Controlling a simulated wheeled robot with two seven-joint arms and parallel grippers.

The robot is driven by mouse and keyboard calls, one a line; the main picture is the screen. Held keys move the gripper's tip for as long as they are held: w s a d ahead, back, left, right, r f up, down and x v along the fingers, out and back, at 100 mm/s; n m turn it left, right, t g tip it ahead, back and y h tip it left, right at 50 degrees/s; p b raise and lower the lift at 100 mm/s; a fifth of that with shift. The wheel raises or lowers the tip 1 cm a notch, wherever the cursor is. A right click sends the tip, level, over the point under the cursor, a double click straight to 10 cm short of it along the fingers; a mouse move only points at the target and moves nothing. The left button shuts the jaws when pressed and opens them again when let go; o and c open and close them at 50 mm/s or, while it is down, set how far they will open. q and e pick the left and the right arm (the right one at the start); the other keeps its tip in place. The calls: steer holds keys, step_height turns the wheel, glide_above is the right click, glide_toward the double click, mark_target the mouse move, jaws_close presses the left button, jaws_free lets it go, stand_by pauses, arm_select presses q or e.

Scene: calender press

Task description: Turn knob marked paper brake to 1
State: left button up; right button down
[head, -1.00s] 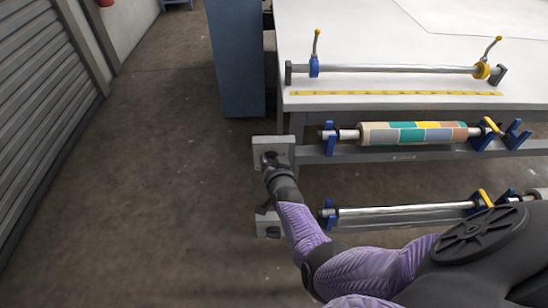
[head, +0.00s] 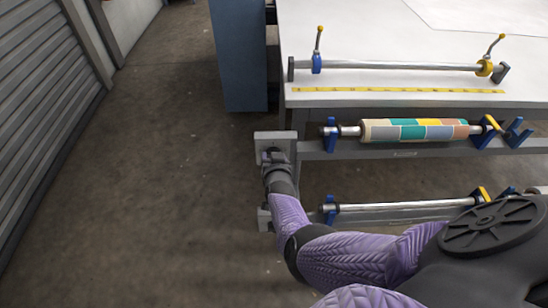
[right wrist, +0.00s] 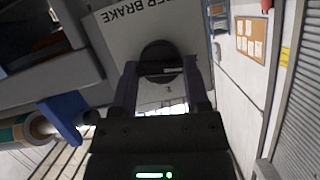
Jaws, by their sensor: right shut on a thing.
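The dark round paper brake knob (right wrist: 158,48) is on a pale plate (right wrist: 205,40) in the right wrist view. Part of the plate's label is visible, ending in "BRAKE". My right gripper (right wrist: 160,70) is shut on the knob, one finger on each side. A small mark shows below the knob between the fingers, too small to read. In the head view, the plate (head: 260,137) is at the left end of the upper rail, with my right gripper (head: 272,158) in front of it, largely hiding the knob. My left gripper is not in view.
A patterned roller (head: 415,130) lies in blue brackets (head: 331,135) right of the plate. A lower roller (head: 400,207) is beneath it. The white table (head: 400,90) carries a bar with two levers. Open floor (head: 160,190) lies to the left.

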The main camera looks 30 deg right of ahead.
steer(key=shift+c, duration=0.3)
jaws_free()
steer(key=p+v, duration=0.9)
steer(key=v, duration=0.1)
